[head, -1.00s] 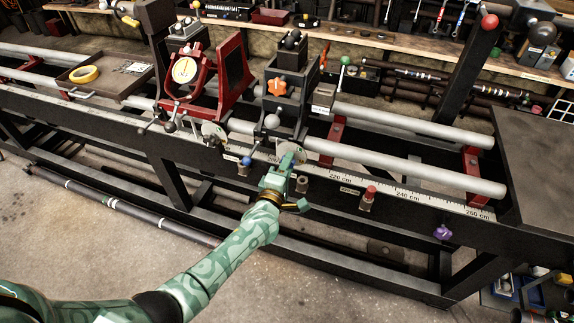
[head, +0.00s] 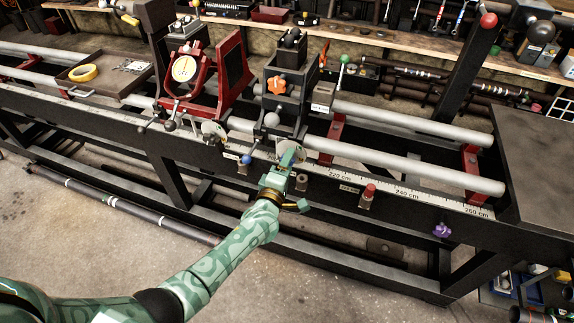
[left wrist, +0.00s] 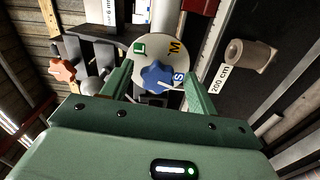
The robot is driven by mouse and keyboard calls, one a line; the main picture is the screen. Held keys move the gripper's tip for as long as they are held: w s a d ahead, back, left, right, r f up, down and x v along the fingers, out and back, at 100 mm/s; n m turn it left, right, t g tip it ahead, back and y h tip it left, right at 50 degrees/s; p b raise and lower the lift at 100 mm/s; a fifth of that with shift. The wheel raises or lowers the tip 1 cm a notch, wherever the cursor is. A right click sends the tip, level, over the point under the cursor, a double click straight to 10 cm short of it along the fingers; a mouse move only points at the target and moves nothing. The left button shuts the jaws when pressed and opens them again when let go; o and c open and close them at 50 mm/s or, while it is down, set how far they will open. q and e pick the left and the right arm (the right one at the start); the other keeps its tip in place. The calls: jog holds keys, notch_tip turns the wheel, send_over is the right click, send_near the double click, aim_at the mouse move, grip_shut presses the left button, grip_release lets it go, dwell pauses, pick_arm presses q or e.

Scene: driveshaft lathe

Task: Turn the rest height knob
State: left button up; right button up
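A blue star knob (left wrist: 157,77) sits on a round pale dial (left wrist: 147,50) marked with letters, S and M among them, in the left wrist view. The dial also shows in the head view (head: 298,151) at the foot of a black block on the lathe; the knob is hidden there behind my gripper. My left gripper (head: 288,158) is at the dial. In the left wrist view its two fingers (left wrist: 158,80) stand open on either side of the knob, with gaps visible; touching cannot be made out. My right gripper is not in view.
An orange star knob (head: 277,85) is higher on the black block (head: 287,104). A grey ball handle (head: 271,119) is just above the dial. A red rest frame with a gauge (head: 184,69) stands to the left. A red-topped post (head: 368,197) is to the right.

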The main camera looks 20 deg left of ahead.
pick_arm(q)
jog(key=s+p, duration=0.4)
jog(key=s, duration=1.2)
jog(key=shift+s+a, duration=0.2)
jog(key=shift+a, duration=0.1)
